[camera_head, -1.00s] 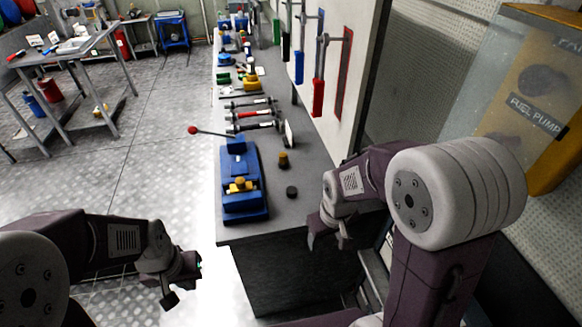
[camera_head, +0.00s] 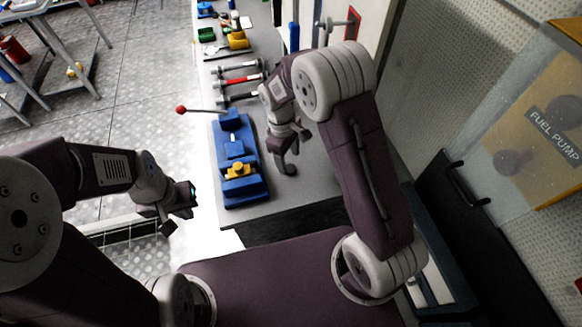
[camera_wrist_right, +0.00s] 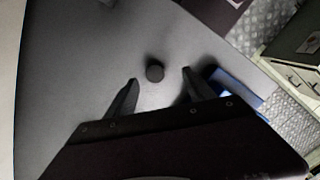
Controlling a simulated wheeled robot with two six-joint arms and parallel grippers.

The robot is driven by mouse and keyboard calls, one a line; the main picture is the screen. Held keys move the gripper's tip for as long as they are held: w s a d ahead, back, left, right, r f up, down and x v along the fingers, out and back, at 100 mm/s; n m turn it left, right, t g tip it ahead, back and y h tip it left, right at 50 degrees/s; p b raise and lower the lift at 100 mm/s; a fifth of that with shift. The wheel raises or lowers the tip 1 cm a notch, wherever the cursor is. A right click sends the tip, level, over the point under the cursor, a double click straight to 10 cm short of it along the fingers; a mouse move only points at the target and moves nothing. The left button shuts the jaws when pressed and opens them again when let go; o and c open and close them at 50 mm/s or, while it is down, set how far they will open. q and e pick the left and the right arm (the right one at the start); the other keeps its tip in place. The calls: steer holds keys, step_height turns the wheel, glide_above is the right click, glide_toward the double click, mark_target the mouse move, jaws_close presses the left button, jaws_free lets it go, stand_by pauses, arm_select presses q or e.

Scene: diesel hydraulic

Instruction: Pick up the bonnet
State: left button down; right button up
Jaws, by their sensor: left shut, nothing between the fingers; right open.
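A small dark round piece (camera_wrist_right: 155,72), possibly the bonnet, stands on the grey bench top (camera_wrist_right: 75,75). My right gripper (camera_wrist_right: 160,78) is open above the bench, with the piece showing between and slightly beyond its fingertips; I cannot tell the height gap. In the head view my right gripper (camera_head: 288,148) is just right of the blue fixture (camera_head: 222,158), and it hides the spot where the brass-coloured plug stood. A yellow part (camera_head: 238,170) sits on the fixture. My left gripper (camera_head: 180,210) is shut and empty, left of the bench over the floor.
A lever with a red ball (camera_head: 180,109) sticks out left from the fixture. Several valve-like tools (camera_head: 238,82) lie farther back on the bench. A wall panel with hanging tools (camera_head: 350,25) rises along the bench's right side. The bench's front right is clear.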

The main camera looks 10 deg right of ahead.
mark_target(290, 168)
steer(key=shift+w+f, duration=0.45)
steer(key=shift+f, duration=0.2)
steer(key=shift+w+f, duration=0.4)
steer(key=shift+f, duration=0.2)
steer(key=f, duration=0.1)
steer(key=f+p, duration=0.1)
steer(key=f, duration=0.2)
steer(key=shift+s+d, duration=0.35)
steer(key=shift+s, duration=0.05)
steer(key=shift+w+f, duration=0.1)
steer(key=shift+w, duration=0.1)
steer(key=shift+c, duration=0.3)
steer(key=c, duration=0.5)
jaws_close()
arm_select(q)
steer(key=shift+w+r, duration=0.55)
steer(key=shift+w, duration=0.1)
arm_select(e)
steer(key=shift+s, duration=0.1)
